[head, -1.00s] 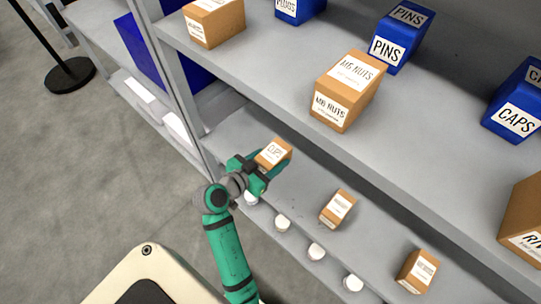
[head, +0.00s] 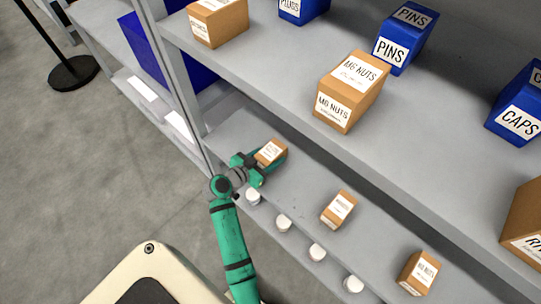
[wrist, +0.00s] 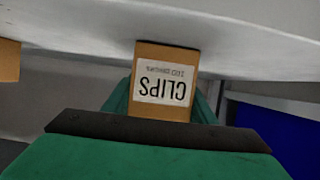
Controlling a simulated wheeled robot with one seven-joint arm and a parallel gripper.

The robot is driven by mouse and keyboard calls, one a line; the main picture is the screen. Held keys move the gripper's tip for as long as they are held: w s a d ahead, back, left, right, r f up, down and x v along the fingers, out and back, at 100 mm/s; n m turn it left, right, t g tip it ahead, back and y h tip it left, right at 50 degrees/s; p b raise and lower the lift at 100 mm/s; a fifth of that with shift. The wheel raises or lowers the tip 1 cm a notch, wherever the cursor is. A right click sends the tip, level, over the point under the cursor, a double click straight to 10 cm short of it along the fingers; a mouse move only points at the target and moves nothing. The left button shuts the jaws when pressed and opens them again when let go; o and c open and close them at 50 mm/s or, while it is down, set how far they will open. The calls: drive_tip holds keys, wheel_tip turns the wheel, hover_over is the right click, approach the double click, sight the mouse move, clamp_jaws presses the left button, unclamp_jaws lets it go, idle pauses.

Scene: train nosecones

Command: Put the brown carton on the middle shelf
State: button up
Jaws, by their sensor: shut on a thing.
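The brown carton (head: 270,152) with a white label is between the fingers of my green gripper (head: 263,163). In the wrist view its label reads CLIPS, upside down (wrist: 166,82). My gripper (wrist: 165,112) is shut on it. The carton is over the left end of the middle shelf (head: 300,186), below the upper shelf. I cannot tell whether its base touches the shelf.
Other brown cartons stand on the middle shelf to the right, one near (head: 338,209) and one farther (head: 418,272). The upper shelf (head: 270,70) overhangs behind and holds an M6 NUTS box (head: 350,92) and blue bins. White round things (head: 284,222) show below. A grey post (head: 178,85) stands at left.

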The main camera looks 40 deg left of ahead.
drive_tip(key=shift+f, duration=0.1)
drive_tip(key=o, duration=1.1)
drive_tip(key=shift+o, duration=0.2)
drive_tip(key=v, duration=1.2)
